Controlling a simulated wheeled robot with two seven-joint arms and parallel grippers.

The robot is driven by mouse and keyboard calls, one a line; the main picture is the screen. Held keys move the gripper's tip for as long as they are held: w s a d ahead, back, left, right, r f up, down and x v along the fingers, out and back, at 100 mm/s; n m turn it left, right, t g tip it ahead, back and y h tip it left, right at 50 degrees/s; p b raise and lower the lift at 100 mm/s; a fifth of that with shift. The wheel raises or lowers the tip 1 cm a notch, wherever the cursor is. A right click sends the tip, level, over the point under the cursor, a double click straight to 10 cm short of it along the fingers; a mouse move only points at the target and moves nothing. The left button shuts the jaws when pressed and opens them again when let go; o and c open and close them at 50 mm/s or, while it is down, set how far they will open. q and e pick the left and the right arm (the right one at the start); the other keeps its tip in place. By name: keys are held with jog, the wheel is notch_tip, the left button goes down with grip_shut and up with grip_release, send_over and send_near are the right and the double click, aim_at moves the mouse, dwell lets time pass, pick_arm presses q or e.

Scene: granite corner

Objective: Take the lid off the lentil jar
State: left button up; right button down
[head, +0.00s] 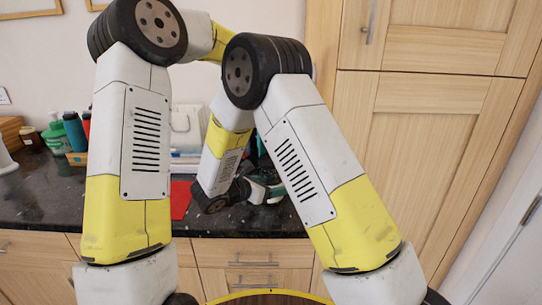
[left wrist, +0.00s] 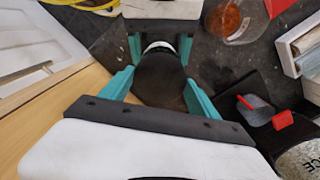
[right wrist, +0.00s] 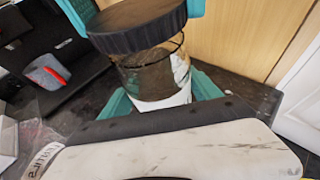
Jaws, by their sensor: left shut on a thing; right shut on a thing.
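The lentil jar (right wrist: 150,75) is a clear glass jar with brown contents and a white label. Its wide black lid (right wrist: 137,27) is at the jar's mouth; I cannot tell whether there is a gap between them. My right gripper (right wrist: 162,92) is shut on the jar's body, with teal fingers on either side. My left gripper (left wrist: 160,80) is shut on the lid, which also shows in the left wrist view (left wrist: 160,72). In the head view, my arms hide most of the jar and the grippers, above the dark counter.
A glass container with orange-brown contents (left wrist: 226,20) stands on the counter. A black tray holds a grey scoop with red parts (right wrist: 46,72). A red flat thing (head: 180,199) lies left of the grippers. Bottles (head: 75,132) stand at the back left. A wooden cabinet (head: 425,120) stands close on the right.

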pick_arm(q)
jog(key=shift+r, duration=2)
pick_arm(e)
jog(key=shift+c, duration=0.3)
grip_release()
jog(key=shift+a, duration=0.1)
